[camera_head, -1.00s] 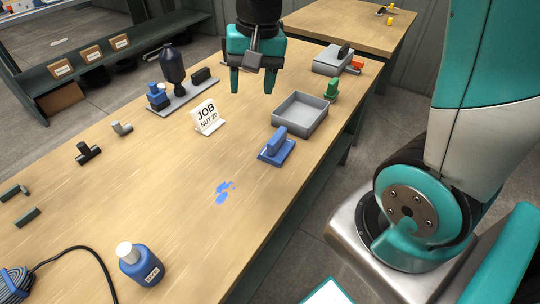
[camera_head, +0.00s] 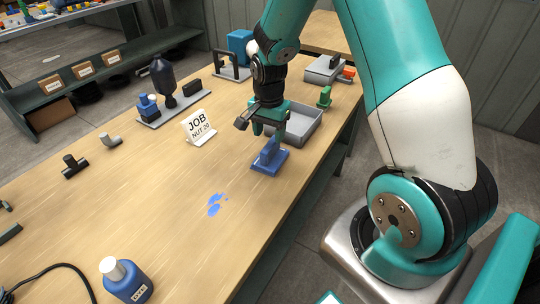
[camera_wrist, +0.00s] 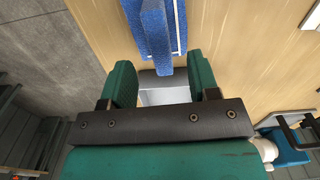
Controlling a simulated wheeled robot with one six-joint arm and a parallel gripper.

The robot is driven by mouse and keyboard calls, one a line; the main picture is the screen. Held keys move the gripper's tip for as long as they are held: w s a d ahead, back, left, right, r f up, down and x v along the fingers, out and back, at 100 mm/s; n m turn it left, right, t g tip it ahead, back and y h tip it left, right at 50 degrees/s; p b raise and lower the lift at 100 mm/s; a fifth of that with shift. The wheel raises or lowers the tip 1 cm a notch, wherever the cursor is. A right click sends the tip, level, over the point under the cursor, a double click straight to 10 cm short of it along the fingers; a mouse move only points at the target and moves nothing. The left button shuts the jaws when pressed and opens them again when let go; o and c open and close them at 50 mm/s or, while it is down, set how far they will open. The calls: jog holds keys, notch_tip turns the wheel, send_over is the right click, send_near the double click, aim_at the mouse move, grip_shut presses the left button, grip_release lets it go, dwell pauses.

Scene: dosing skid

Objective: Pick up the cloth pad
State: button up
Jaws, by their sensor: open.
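The cloth pad is a blue block with a raised blue grip (camera_head: 270,158), lying on the wooden table in front of the grey tray. My gripper (camera_head: 269,134) is open and empty, pointing down just above and behind the pad's grip. In the wrist view, the blue pad (camera_wrist: 157,28) shows at the top centre, beyond the open green fingers (camera_wrist: 159,72). I cannot tell whether the fingers touch it.
A blue spill (camera_head: 215,204) marks the table in front of the pad. The grey tray (camera_head: 308,133) sits close behind my gripper. A JOB sign (camera_head: 199,128) stands to the left and a blue bottle (camera_head: 127,282) at front left. The table's right edge is near.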

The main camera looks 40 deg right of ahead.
aim_at(270, 144)
jog(key=f, duration=0.5)
jog(key=shift+d+f, duration=0.15)
jog(key=shift+d, duration=0.1)
grip_shut()
